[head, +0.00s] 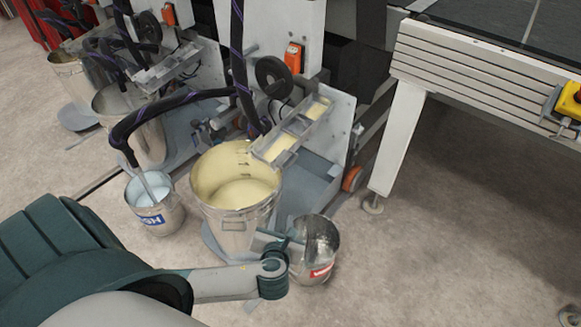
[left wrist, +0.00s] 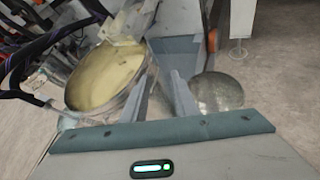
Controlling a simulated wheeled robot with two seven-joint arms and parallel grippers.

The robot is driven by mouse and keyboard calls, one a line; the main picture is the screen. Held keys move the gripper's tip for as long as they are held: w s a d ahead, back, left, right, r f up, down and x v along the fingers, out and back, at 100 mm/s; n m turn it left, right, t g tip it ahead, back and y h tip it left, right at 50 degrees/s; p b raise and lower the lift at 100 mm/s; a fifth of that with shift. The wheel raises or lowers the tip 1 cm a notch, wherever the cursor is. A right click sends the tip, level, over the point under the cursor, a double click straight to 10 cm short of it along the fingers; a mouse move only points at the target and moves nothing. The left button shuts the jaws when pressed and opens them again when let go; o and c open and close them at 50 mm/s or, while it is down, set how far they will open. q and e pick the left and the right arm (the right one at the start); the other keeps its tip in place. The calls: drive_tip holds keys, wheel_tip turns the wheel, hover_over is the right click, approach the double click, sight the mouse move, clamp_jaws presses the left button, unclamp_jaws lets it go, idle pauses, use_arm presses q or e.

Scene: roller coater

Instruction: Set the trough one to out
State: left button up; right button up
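A grey metal trough (head: 298,127) with yellow liquid in its compartments sits on the nearest machine station, above a large bucket (head: 235,226) of yellow liquid. I cannot read a mark saying which trough is number one. Another trough (head: 168,68) sits on the station behind, to the left. My left gripper (head: 284,243) is low in front of the large bucket and the small metal pail (head: 325,250), well below the trough. In the left wrist view its two fingers (left wrist: 161,76) stand apart with nothing visible between them. My right gripper is out of view.
A black handwheel (head: 273,77) and an orange switch box (head: 294,56) are beside the trough. A black hose (head: 165,104) arches into a pail (head: 155,215) of pale blue liquid. A white-legged conveyor frame (head: 398,140) stands right.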

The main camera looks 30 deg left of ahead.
sight(291, 164)
use_arm(q)
drive_tip(key=w+a+r+m+t, duration=0.1)
drive_tip(key=m, duration=0.2)
drive_tip(key=w+a+m+t, duration=0.1)
drive_tip(key=w+m, duration=0.1)
drive_tip(key=m, duration=0.1)
drive_tip(key=w+r+m+t, duration=0.1)
drive_tip(key=m, duration=0.2)
drive_tip(key=shift+w+a+r+y, duration=0.2)
drive_tip(key=shift+a+r+y, duration=0.1)
drive_tip(key=shift+a+r, duration=0.1)
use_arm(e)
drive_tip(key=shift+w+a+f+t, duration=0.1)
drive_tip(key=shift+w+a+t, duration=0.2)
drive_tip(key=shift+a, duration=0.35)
use_arm(q)
drive_tip(key=shift+f, duration=0.1)
